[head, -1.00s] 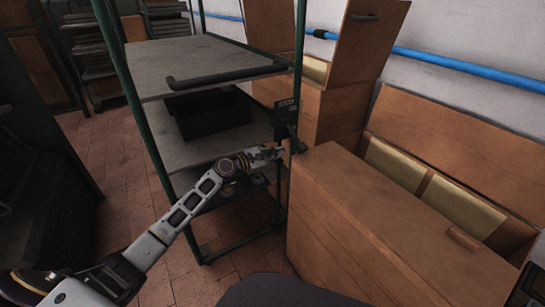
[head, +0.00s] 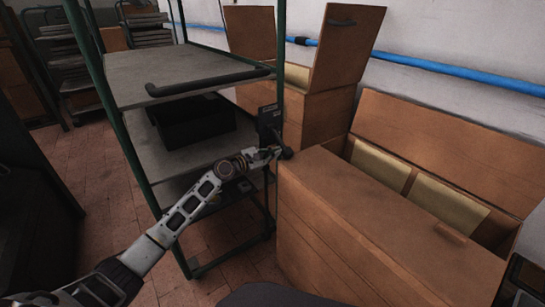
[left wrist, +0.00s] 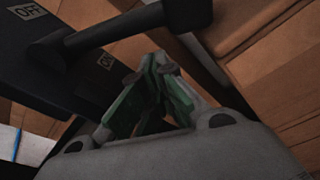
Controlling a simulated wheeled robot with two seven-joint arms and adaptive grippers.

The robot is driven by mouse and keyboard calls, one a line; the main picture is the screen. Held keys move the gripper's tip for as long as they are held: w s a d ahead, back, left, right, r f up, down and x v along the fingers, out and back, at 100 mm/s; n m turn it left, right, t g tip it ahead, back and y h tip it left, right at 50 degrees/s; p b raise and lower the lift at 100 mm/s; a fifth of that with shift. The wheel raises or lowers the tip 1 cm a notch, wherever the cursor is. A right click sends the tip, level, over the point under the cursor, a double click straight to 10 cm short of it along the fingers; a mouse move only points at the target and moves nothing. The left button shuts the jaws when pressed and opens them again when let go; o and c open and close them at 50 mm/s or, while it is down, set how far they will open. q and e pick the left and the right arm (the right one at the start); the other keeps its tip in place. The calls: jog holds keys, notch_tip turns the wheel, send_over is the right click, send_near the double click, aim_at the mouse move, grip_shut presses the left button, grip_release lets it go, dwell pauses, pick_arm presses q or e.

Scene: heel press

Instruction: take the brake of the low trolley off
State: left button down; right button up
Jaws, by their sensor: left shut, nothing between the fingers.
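The trolley (head: 128,75) has a green frame and grey shelves. A black brake box (head: 269,122) sits on its near right post, with a short dark lever ending in a knob (head: 287,153). In the left wrist view the lever (left wrist: 120,27) crosses the box (left wrist: 75,85) to a thick black knob (left wrist: 188,12). A label reading OFF (left wrist: 27,12) is at upper left; a smaller label (left wrist: 105,62) lies below the lever. My left gripper (head: 272,152) is shut and empty, its green-padded fingers (left wrist: 152,78) just below the lever; contact cannot be told. My right gripper is out of view.
A brown wooden crate (head: 340,215) stands close to the right of my left gripper. Another open crate (head: 315,115) is behind it. A black bin (head: 195,122) is on the middle shelf. Brick floor (head: 105,200) is clear at the left.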

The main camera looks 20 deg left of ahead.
pick_arm(q)
jog(key=shift+s+d+r, duration=0.15)
jog(key=shift+s+r, duration=0.1)
jog(key=shift+r, duration=0.2)
jog(key=shift+s+d+r, duration=0.1)
jog(key=shift+s+r, duration=0.1)
jog(key=shift+r, duration=0.2)
